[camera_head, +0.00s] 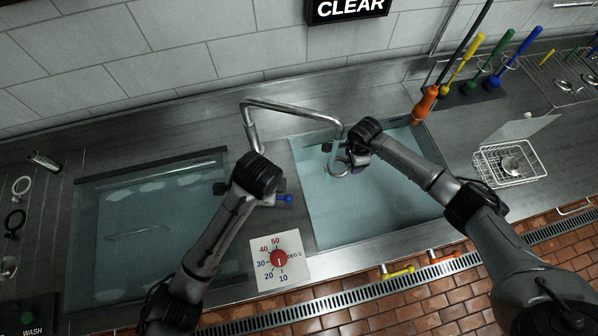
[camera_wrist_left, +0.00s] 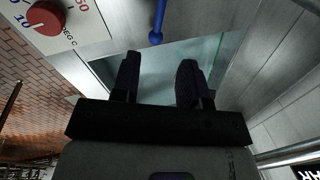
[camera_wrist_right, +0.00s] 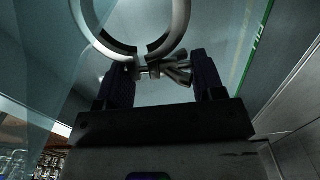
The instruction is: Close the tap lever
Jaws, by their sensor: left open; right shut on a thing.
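The tap lever is a blue, ball-ended handle (camera_head: 285,198) just right of my left wrist, beside the right basin; it also shows beyond the fingertips in the left wrist view (camera_wrist_left: 156,25). My left gripper (camera_wrist_left: 158,68) is open, empty and apart from the lever, which lines up with the gap between its fingers. A bent metal spout (camera_head: 290,107) reaches over the right basin. My right gripper (camera_wrist_right: 165,75) is shut on a grey metal ring clamp (camera_wrist_right: 185,40), over the right basin (camera_head: 375,215). The lever's base is hidden.
A dial panel (camera_head: 294,268) with a red knob is below the lever. The left basin (camera_head: 150,230) holds liquid. A wire basket (camera_head: 510,162), orange-handled sprayer (camera_head: 424,104) and coloured brushes (camera_head: 487,54) are at the right. Yellow and orange handles (camera_head: 398,272) are along the front edge.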

